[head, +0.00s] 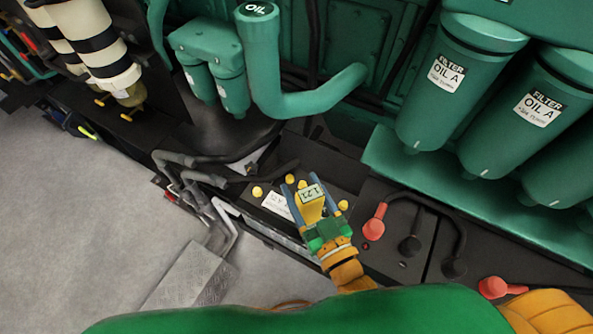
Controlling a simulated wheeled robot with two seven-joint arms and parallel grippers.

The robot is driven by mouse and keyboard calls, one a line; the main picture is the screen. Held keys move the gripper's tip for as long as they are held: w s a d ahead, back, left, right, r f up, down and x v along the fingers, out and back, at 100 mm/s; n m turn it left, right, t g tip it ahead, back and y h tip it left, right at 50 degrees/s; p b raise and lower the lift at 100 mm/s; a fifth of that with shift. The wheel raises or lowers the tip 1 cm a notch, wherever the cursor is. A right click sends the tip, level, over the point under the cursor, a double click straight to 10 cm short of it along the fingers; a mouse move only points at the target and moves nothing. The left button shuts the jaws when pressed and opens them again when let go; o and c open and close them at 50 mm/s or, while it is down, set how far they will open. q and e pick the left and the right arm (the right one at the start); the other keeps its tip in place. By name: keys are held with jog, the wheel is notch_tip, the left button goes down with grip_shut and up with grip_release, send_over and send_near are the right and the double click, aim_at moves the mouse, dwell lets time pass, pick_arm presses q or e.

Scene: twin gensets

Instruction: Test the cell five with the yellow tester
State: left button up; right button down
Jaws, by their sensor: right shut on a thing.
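My right gripper (305,192) is shut on the yellow tester (312,211), which sits between its two blue-grey fingers. The tester's small pale display shows digits that look like 1.21. The gripper is over the dark battery (322,163), among its yellow cell caps. Some caps show left of the gripper (257,191), behind it (290,179) and to its right (343,205). The tester's lower end is hidden, so I cannot tell whether it is in a cell or which one. My left gripper is not in view.
Red terminal covers (375,222) and black cables lie to the right. Green oil filters (443,80) and a green oil filler pipe (262,60) stand behind. Grey pipes (205,205) run at the left. Open grey floor (80,230) lies at the lower left.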

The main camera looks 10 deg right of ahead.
jog(key=shift+d, duration=0.15)
jog(key=shift+w+d, duration=0.15)
jog(key=shift+d, duration=0.15)
jog(key=w+d+f+b, duration=0.3)
jog(key=w+d+b, duration=0.4)
jog(key=w, duration=0.3)
jog(key=shift+d, duration=0.15)
jog(key=shift+s+f+b, duration=0.15)
jog(key=shift+f+b, duration=0.15)
jog(key=shift+f, duration=0.45)
dwell(0.8)
jog(key=shift+f, duration=0.1)
dwell(0.9)
